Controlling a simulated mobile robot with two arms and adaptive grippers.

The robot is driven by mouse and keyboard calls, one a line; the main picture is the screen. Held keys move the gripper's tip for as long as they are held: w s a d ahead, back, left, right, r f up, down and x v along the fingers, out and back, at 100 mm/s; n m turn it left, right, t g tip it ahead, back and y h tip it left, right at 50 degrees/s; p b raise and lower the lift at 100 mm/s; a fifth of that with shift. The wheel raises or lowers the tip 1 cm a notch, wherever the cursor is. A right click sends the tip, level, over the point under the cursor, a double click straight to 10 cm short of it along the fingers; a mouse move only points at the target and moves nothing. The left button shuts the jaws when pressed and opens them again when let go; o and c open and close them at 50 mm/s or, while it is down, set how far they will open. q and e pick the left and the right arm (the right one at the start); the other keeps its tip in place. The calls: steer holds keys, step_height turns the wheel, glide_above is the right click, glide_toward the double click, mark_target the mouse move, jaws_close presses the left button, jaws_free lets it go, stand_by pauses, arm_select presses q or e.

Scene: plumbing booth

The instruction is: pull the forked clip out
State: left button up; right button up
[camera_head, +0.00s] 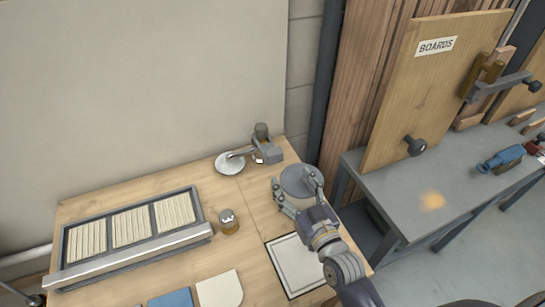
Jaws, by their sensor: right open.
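My right gripper (296,186) is open at the right part of the wooden bench. Its two fingers reach toward a round grey, pot-like object (299,177), one on each side of it in the picture. I cannot tell whether they touch it. I cannot make out the forked clip; it is too small or hidden here. My left gripper is not in view.
The wooden bench (258,215) holds a slatted tray (130,228), a small jar (229,223), a white disc (229,163) and a grey fixture (265,151). A framed white square (296,264) lies near my right arm. A grey table (432,188) with a wooden board (425,85) stands at right.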

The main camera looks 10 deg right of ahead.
mark_target(276, 155)
steer(key=shift+w+a, duration=0.1)
steer(key=shift+w, duration=0.25)
steer(key=w, duration=0.3)
steer(key=w+a, duration=0.1)
steer(key=w, duration=0.4)
steer(key=shift+w+a+p, duration=0.35)
steer(key=shift+w+a, duration=0.1)
steer(key=shift+w, duration=0.5)
steer(key=shift+c, duration=0.6)
